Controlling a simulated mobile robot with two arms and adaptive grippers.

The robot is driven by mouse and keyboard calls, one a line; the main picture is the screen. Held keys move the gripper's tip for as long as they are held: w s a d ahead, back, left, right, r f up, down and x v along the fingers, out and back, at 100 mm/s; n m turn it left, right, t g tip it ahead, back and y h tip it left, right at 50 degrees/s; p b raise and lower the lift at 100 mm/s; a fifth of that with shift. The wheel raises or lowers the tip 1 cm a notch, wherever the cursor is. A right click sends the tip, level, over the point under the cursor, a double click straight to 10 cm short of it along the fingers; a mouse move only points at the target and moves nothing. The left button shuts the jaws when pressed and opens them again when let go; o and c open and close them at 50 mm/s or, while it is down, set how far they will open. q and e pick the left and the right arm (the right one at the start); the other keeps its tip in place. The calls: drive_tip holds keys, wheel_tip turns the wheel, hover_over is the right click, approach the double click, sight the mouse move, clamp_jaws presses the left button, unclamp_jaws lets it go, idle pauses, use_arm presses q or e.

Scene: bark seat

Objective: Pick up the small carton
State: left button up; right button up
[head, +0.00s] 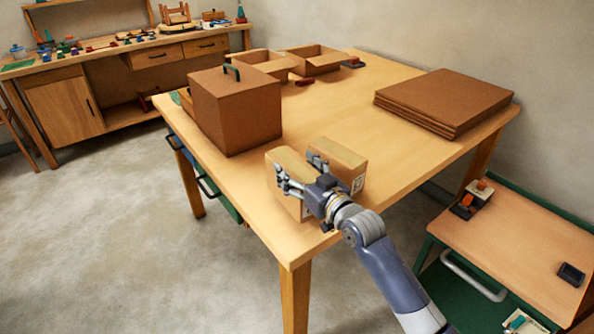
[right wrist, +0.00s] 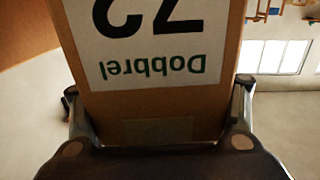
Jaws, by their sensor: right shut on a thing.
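Two small brown cartons are side by side near the front edge of the wooden table (head: 350,95). My right gripper (head: 299,172) is shut on the left carton (head: 290,158), with a finger on either side of it. In the right wrist view this carton (right wrist: 150,100) fills the space between the fingers, its white label reading "Dobbrel 72" upside down. The other carton (head: 343,160) is just right of the gripper. The gripper hides part of the held carton, and I cannot tell if its base touches the table. My left gripper is not in view.
A large brown box (head: 236,115) with a green handle stands behind left. Open trays (head: 315,60) are at the back, and stacked flat boards (head: 445,100) lie at the back right. A green cart (head: 520,240) stands right of the table. The table's middle is clear.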

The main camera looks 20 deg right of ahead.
drive_tip(key=s+a, duration=0.1)
drive_tip(key=s, duration=0.3)
drive_tip(key=s+a+r, duration=0.1)
drive_tip(key=s, duration=0.4)
drive_tip(key=s+a+b, duration=0.1)
drive_tip(key=s, duration=0.3)
drive_tip(key=shift+s+a+r, duration=0.1)
drive_tip(key=shift+s+r, duration=0.15)
drive_tip(key=shift+r, duration=0.1)
drive_tip(key=shift+c, duration=0.2)
